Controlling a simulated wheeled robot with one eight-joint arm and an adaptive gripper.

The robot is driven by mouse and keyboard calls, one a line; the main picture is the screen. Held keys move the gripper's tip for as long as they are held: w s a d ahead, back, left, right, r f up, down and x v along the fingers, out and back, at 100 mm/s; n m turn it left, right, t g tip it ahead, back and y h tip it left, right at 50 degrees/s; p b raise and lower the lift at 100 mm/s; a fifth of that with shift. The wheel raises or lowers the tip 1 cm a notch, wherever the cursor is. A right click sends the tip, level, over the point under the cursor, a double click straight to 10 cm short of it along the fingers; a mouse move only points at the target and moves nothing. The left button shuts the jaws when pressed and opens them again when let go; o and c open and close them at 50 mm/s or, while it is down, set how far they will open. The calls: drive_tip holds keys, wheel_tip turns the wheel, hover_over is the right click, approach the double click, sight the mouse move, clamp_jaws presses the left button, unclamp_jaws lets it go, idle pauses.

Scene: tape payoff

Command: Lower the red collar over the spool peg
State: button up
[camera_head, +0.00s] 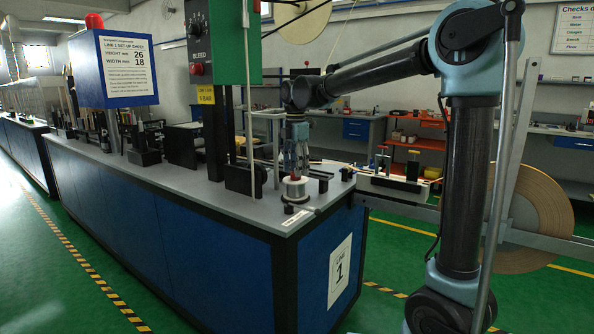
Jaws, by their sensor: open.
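My gripper (296,163) is at the end of the arm, pointing down, open, right above a small spool (295,190). The spool is pale grey and stands upright near the front end of the grey bench top (262,207). A small reddish spot shows at the top of the spool, under the fingertips. It is too small to tell whether this is the red collar, or whether it is around the peg. The peg itself cannot be made out.
A dark post with a green control box (221,45) stands left of my gripper. Small dark parts (323,184) sit right of the spool. A large tan tape roll (540,215) hangs beyond my arm at the right. Bare bench lies in front of the post.

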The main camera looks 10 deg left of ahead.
wheel_tip(320, 180, up, 11)
idle(0.4)
drive_tip(key=shift+r, duration=0.1)
drive_tip(key=s+d+f+m, duration=0.3)
drive_tip(key=d+f+m, duration=0.1)
drive_tip(key=d, duration=0.5)
drive_tip(key=s+d+f+m+t, duration=0.1)
drive_tip(key=s+d+f+m, duration=0.15)
drive_tip(key=d+m, duration=0.45)
drive_tip(key=s+d+f+m, duration=0.2)
drive_tip(key=d+f, duration=0.3)
drive_tip(key=d, duration=0.6)
drive_tip(key=s+d+f+m, duration=0.7)
drive_tip(key=s+f, duration=0.1)
drive_tip(key=f, duration=0.2)
drive_tip(key=s+d+f+m+t, duration=0.1)
drive_tip(key=s+d+f+m, duration=0.5)
drive_tip(key=f, duration=0.4)
drive_tip(key=shift+s+d+f+m, duration=0.4)
drive_tip(key=shift+s+m, duration=0.1)
drive_tip(key=shift+s, duration=0.4)
